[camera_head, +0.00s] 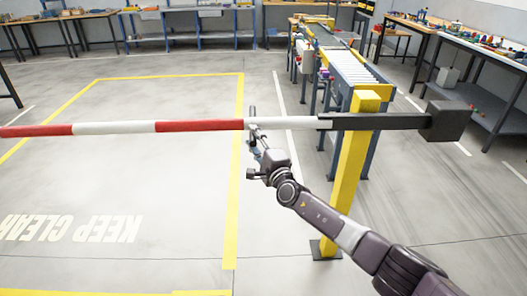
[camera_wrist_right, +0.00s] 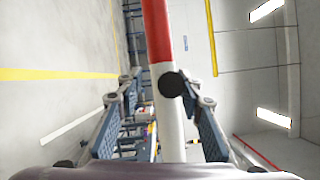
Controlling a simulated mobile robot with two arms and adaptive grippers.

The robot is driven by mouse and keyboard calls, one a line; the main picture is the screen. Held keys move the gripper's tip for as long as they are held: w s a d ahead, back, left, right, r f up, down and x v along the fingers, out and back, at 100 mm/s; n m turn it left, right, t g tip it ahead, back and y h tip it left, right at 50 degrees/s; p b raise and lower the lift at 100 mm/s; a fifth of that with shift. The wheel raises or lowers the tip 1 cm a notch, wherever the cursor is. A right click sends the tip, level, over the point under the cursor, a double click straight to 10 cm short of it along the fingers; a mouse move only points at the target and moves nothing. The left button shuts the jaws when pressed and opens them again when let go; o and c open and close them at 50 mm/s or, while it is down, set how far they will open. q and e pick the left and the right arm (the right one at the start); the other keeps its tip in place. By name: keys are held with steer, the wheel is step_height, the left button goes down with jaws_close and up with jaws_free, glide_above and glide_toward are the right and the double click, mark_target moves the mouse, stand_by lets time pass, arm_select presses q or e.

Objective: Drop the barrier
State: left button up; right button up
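The barrier is a long red and white arm (camera_head: 199,126) lying about level across the head view. It runs from the left edge to a yellow post (camera_head: 348,185), with a dark counterweight block (camera_head: 446,121) at its right end. My right gripper (camera_head: 254,128) is at the arm, near a red-white boundary left of the post. In the right wrist view the arm (camera_wrist_right: 165,105) passes between my two spread fingers (camera_wrist_right: 160,115). A gap shows on the left side; contact on the right side cannot be told. My left gripper is out of view.
A roller conveyor (camera_head: 350,70) stands behind the post. Workbenches line the back and right, including one with small items (camera_head: 480,48). The floor left of the post is clear, with a yellow outline (camera_head: 238,190) and "KEEP CLEAR" lettering (camera_head: 75,228).

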steer(key=v, duration=1.1)
steer(key=shift+s+d, duration=0.2)
steer(key=shift+d, duration=0.1)
steer(key=shift+f, duration=0.1)
